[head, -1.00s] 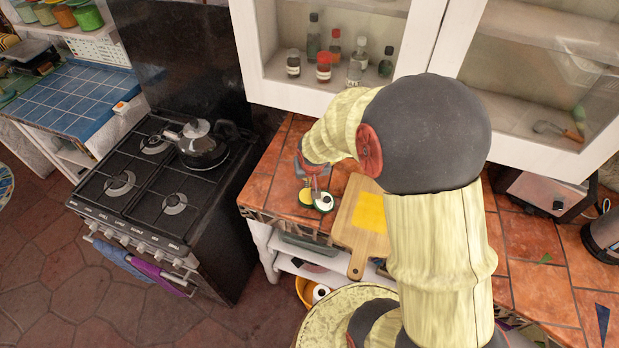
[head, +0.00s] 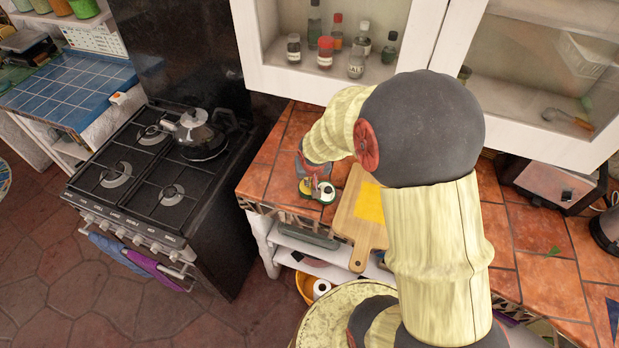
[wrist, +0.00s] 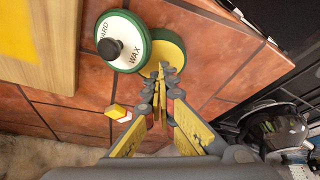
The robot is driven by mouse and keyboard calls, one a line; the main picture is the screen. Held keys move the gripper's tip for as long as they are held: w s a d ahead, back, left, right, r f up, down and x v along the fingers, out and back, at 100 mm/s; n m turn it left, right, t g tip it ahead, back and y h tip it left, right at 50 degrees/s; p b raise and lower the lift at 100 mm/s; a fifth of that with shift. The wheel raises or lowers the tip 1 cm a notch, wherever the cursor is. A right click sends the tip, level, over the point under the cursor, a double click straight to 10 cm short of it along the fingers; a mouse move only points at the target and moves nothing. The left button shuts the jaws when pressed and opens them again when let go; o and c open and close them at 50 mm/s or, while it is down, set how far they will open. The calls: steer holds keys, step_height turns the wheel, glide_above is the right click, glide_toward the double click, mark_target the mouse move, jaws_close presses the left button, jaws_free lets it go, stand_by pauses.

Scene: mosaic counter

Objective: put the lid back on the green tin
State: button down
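The green tin (wrist: 171,49) stands on the tiled counter with its yellow contents showing; in the head view (head: 306,193) my gripper partly covers it. The lid (wrist: 128,50) is a white disc with a green rim, a black knob and the words "HARD WAX". It is beside the tin, on the cutting-board side, and overlaps its edge in the wrist view. In the head view the lid (head: 327,192) is right of the tin. My gripper (wrist: 163,72) has its fingertips together at the tin, close to the lid's rim. I see nothing between them.
A cutting board (head: 348,224) with a yellow sheet lies close to the lid. A small yellow and white block (wrist: 116,112) is on the tiles near my fingers. The stove (head: 135,190) with a kettle (head: 203,139) is left of the counter. Glass-fronted cabinets (head: 277,88) hang behind.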

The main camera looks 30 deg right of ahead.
steer(key=shift+w+a+r+b, duration=0.2)
steer(key=shift+w+a+b, duration=0.25)
steer(key=shift+w, duration=0.25)
steer(key=shift+w+a+r+b, duration=0.2)
steer(key=shift+w+a+b, duration=0.15)
steer(key=shift+w+a, duration=0.25)
steer(key=shift+w+a+r+b, duration=0.2)
steer(key=shift+w+a+b, duration=0.2)
steer(key=shift+w, duration=0.35)
stand_by(1.0)
steer(key=shift+w+a+r+b, duration=0.25)
steer(key=shift+w+a, duration=0.35)
steer(key=shift+w, duration=0.3)
steer(key=shift+w+a+r+b, duration=0.3)
steer(key=shift+w+a, duration=0.35)
steer(key=shift+w, duration=0.3)
steer(key=shift+w+a+r+b, duration=0.25)
steer(key=shift+w+a, duration=0.35)
steer(key=shift+w, duration=0.3)
stand_by(2.2)
